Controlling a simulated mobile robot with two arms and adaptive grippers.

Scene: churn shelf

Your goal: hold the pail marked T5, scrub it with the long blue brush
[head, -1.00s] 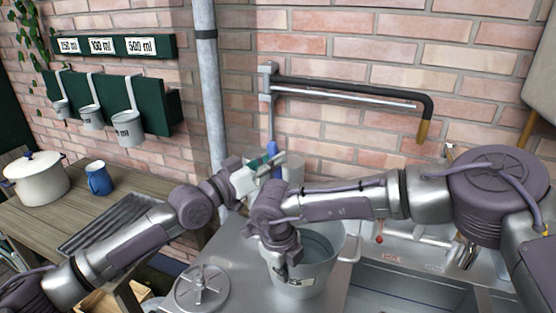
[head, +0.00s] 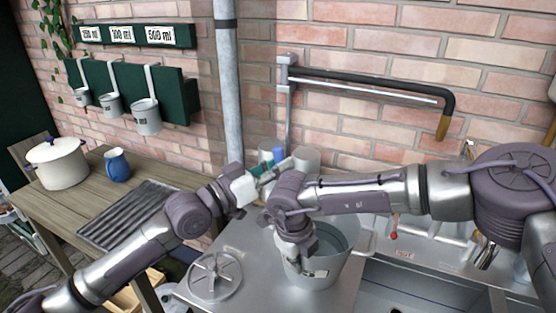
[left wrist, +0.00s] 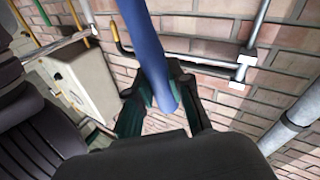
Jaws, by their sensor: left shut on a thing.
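My left gripper (head: 274,174) is shut on the blue handle of the long brush (left wrist: 148,50). The left wrist view shows the handle between its dark green fingers; the brush head cannot be made out. The grey metal pail (head: 338,268) stands upright on the steel counter, left of the sink. My right gripper (head: 306,268) points down at the pail's near left wall, with a finger outside it beside a pale label. The label is too small to read, and the arm hides part of the rim. Whether these jaws are shut cannot be told.
Pale cups (head: 306,159) stand behind my arms. The sink (head: 415,292) is to the right. A wooden table with a white pot (head: 57,163) and blue mug (head: 117,165) is at left.

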